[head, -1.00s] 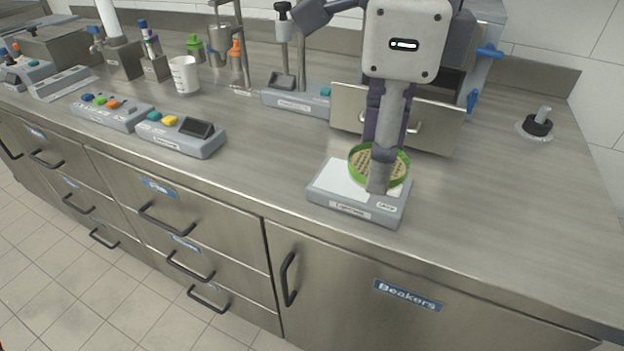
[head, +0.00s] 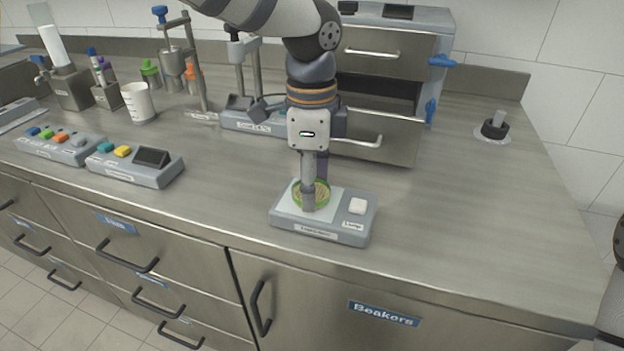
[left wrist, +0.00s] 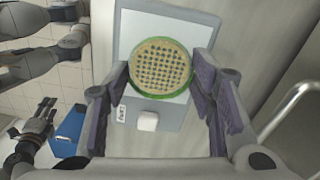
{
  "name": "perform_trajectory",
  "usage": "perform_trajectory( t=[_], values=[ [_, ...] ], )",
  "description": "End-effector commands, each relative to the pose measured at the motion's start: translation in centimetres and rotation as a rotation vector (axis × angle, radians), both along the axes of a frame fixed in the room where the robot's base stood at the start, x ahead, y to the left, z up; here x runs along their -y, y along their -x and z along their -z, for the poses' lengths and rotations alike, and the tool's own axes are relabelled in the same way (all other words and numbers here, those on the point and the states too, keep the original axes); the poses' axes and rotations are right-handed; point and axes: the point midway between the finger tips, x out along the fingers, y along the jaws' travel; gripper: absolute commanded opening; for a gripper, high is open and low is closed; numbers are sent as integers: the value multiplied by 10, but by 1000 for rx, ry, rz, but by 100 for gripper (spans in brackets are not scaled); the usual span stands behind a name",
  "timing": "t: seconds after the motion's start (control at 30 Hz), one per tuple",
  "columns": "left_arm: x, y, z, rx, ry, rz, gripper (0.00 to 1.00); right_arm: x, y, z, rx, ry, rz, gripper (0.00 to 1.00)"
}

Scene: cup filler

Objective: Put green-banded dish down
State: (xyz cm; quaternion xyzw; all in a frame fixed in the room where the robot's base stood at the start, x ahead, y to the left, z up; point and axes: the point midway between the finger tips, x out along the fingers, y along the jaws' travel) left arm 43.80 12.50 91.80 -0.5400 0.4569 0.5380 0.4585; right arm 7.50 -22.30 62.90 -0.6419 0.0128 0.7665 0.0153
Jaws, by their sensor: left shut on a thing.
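The green-banded dish (head: 323,190) is round and shallow, with a green rim and a tan, dark-dotted face. My left gripper (head: 311,197) points down and is shut on it. The dish is over the white pad of a grey lamp device (head: 285,221); I cannot tell whether it touches the pad. In the left wrist view the dish (left wrist: 160,66) sits between the two purple-padded fingers, with the device (left wrist: 190,20) beneath it. My right gripper (left wrist: 36,125) seems to show at the left of the left wrist view; its jaws are unclear.
A white button (head: 357,206) sits right of the pad. A button panel with a dark screen (head: 150,158), a white beaker (head: 138,103) and stands are on the left. A metal drawer unit (head: 385,135) stands behind.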

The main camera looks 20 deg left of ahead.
Motion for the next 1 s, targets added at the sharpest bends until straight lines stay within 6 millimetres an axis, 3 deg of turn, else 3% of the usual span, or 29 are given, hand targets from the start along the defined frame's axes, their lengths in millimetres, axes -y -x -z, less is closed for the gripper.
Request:
perform_trajectory(
  t=[0.17,0.2,0.27,0.3,0.63,1.0],
  values=[
    [0,0,3,1,0,1,29,0,-1,-1,2,0,0,40],
    [0,0,3,1,0,1,54,0,-1,-1,2,0,0,40],
    [0,0,3,1,0,0,68,0,0,0,2,0,0,40],
    [0,0,3,1,0,0,70,0,-1,0,2,0,0,40],
    [0,0,-3,1,1,0,70,0,0,0,0,0,0,40],
    [0,-1,-95,4,1,0,70,0,0,0,-1,0,0,40]
  ],
)
